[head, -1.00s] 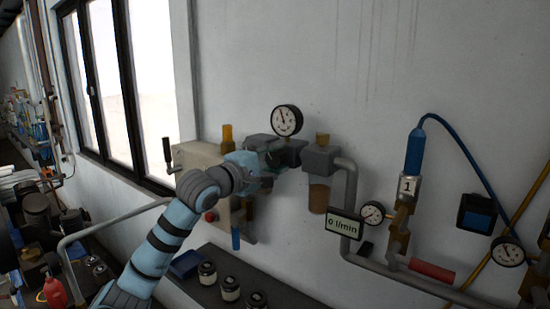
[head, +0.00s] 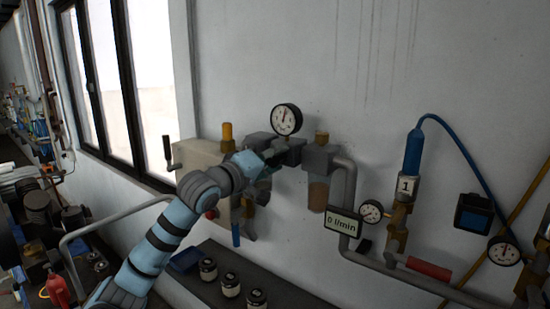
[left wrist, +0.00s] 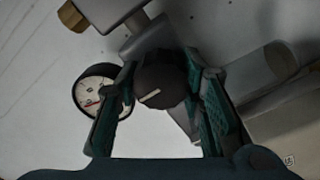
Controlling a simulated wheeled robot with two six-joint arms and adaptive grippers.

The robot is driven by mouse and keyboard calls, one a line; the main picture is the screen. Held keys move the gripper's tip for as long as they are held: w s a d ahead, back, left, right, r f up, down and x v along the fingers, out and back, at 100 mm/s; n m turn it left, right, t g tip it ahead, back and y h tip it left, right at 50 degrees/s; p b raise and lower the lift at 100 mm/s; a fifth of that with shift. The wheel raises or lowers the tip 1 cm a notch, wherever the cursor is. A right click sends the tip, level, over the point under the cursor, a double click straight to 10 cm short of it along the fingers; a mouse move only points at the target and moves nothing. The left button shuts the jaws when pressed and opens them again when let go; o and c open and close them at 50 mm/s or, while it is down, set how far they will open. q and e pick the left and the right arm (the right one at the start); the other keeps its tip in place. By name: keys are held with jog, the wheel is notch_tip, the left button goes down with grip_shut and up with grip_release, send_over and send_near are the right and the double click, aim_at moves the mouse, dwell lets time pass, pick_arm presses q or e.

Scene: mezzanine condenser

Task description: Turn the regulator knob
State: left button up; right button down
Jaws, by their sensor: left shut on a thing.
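The regulator knob (left wrist: 160,82) is a dark round cap with a pale line on its face, in the upper middle of the left wrist view. My left gripper (left wrist: 165,100) is shut on it, one green-padded finger on each side. In the head view my left gripper (head: 266,165) is at the regulator body (head: 290,154), below the round gauge (head: 286,119); arm and gripper hide the knob there. The gauge also shows in the left wrist view (left wrist: 92,95), close beside a finger. My right gripper is not in view.
A beige box (head: 196,158) with a lever stands left of the regulator. To the right are a grey pipe (head: 350,185), a "0 l/min" display (head: 343,224) and a blue hose (head: 460,140). Jars (head: 230,285) stand on a dark shelf below. The wall above is clear.

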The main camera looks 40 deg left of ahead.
pick_arm(q)
jog(key=shift+f, duration=0.45)
jog(key=o, duration=1.1)
jog(key=shift+d, duration=0.15)
jog(key=shift+o, duration=0.4)
jog(key=shift+s+r, duration=0.1)
jog(key=shift+r, duration=0.15)
jog(key=shift+r, duration=0.15)
